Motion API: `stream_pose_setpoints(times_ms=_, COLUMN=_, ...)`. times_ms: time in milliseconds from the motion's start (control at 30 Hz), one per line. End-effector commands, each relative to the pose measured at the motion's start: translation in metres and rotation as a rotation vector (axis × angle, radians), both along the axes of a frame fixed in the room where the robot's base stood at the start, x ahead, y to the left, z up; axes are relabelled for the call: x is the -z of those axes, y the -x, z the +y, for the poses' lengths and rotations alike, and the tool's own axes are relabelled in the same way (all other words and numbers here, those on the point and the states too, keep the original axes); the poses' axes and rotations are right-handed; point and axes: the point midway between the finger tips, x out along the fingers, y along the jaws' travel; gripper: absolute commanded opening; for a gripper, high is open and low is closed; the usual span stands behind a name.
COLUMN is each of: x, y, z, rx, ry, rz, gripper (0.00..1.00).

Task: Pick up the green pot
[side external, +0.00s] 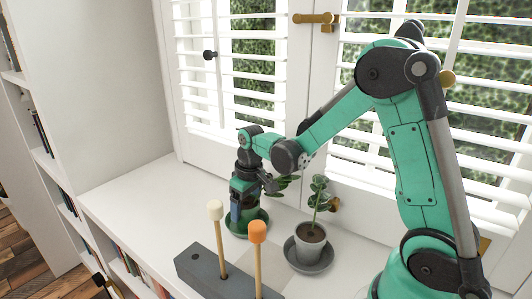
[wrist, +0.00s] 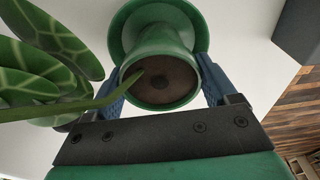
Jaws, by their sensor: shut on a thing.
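The green pot (side external: 252,213) stands over its green saucer (side external: 264,226) on the white sill, partly hidden by my gripper (side external: 244,203). In the wrist view the green pot (wrist: 160,102) is upright between the two blue fingers of my gripper (wrist: 163,72), one on each side and shut on it. Dark soil and a stem with patterned green leaves (wrist: 45,70) show. The green saucer (wrist: 117,30) shows behind the pot. I cannot tell whether the pot touches the saucer.
A grey block (side external: 205,275) holds sticks with cream (side external: 215,210) and orange (side external: 257,232) tops in front. Shuttered windows (side external: 240,75) rise behind. The sill at left is clear.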

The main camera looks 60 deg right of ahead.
Motion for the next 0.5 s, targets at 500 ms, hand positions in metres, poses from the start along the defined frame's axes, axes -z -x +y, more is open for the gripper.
stream_pose_setpoints(times_ms=500, x=-0.014, y=0.000, z=0.000, rx=0.000, ry=0.000, rz=0.000, gripper=0.00)
